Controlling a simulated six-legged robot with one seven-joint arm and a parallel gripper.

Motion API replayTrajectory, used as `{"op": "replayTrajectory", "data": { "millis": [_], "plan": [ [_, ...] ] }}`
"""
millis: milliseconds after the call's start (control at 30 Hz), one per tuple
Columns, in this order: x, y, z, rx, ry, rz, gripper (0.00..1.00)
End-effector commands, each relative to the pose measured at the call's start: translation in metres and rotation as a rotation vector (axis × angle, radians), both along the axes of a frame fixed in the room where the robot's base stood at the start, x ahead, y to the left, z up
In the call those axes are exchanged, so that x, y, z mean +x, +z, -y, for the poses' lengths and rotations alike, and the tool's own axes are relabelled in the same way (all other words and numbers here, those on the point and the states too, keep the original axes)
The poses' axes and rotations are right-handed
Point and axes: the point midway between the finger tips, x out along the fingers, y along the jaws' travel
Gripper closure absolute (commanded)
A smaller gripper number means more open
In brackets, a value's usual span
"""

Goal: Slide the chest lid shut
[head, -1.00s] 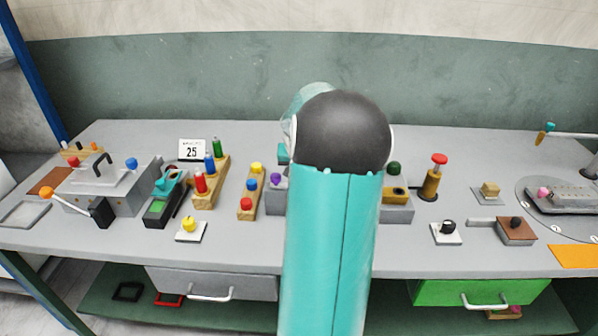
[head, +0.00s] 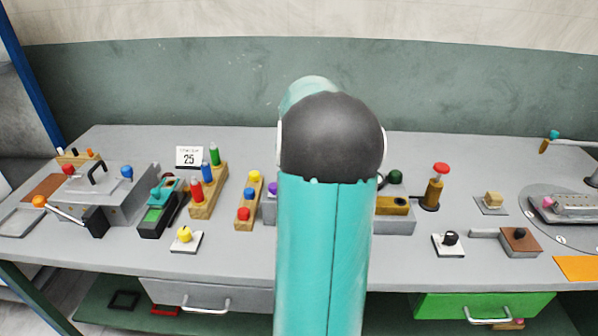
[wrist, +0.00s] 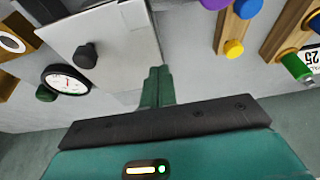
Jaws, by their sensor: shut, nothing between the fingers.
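In the wrist view a pale grey, flat panel with a black knob (wrist: 86,55) appears to be the chest lid (wrist: 120,35). Its upper part runs out of the picture, so I cannot tell how far it is slid. My gripper (wrist: 156,72) shows as two teal fingers pressed together, empty, at the panel's lower right corner. I cannot tell whether they touch it. In the head view my arm hides the gripper and the chest.
A round dial (wrist: 67,80) and a green knob (wrist: 45,94) lie left of the panel in the wrist view. A wooden strip with a yellow peg (wrist: 233,48) stands right.

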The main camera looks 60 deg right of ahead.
Motion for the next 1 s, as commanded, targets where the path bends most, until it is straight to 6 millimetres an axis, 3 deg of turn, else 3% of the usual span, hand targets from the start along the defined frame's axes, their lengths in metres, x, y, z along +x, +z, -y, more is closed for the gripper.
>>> {"op": "replayTrajectory", "data": {
  "millis": [100,333,1000],
  "plan": [
    [-0.004,0.024,-0.009,-0.003,0.0,0.001,1.0],
    [-0.009,0.052,-0.018,-0.001,0.0,0.0,1.0],
    [-0.023,0.053,-0.006,0.001,-0.002,0.0,1.0]
  ]
}}
